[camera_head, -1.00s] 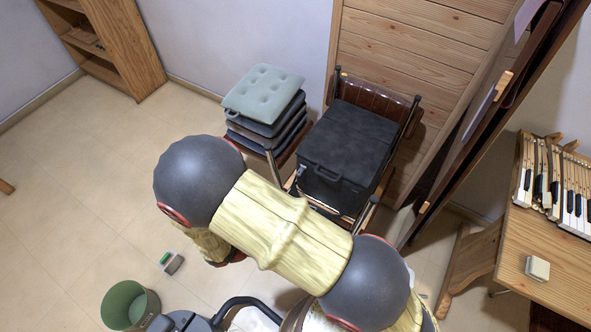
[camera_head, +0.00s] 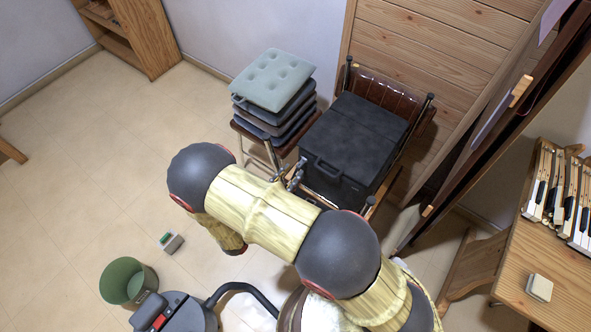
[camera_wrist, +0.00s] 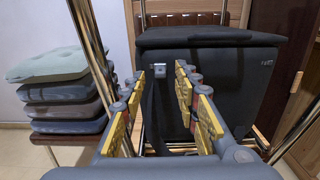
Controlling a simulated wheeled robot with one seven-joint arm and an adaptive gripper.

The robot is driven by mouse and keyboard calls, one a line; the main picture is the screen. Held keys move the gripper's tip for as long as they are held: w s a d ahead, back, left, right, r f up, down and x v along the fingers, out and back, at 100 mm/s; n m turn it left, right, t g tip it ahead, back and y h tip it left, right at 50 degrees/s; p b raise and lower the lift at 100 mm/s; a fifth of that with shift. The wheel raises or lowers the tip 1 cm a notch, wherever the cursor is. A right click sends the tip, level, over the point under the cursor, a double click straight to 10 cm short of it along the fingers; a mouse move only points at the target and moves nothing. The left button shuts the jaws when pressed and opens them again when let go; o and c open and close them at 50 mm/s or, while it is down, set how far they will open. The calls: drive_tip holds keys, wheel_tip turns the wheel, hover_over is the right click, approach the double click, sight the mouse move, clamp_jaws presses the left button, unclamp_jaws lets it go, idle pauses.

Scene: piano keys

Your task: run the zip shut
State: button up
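A black boxy case (camera_head: 348,152) with a lid and a front handle sits on a brown chair. In the wrist view the case (camera_wrist: 250,85) fills the upper middle, with a dark seam under its lid. A small silver piece (camera_wrist: 158,70) shows near its left front edge; I cannot tell if it is the zip's slider. My gripper (camera_wrist: 163,110) is open, its yellow-padded fingers apart and pointing at the case's front. A dark strip shows between the fingers; contact is unclear. In the head view my gripper (camera_head: 288,176) is at the case's left front, partly behind my arm.
Several stacked cushions (camera_head: 274,100) lie on a chair left of the case. Chair posts rise close beside the gripper. A vacuum cleaner (camera_head: 175,312) and green bin (camera_head: 127,280) stand on the floor. Piano keys (camera_head: 562,195) lie on a wooden bench at right. Left floor is clear.

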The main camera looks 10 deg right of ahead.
sight(301, 163)
drive_tip(key=shift+x, duration=1.45)
drive_tip(key=shift+c, duration=0.7)
clamp_jaws()
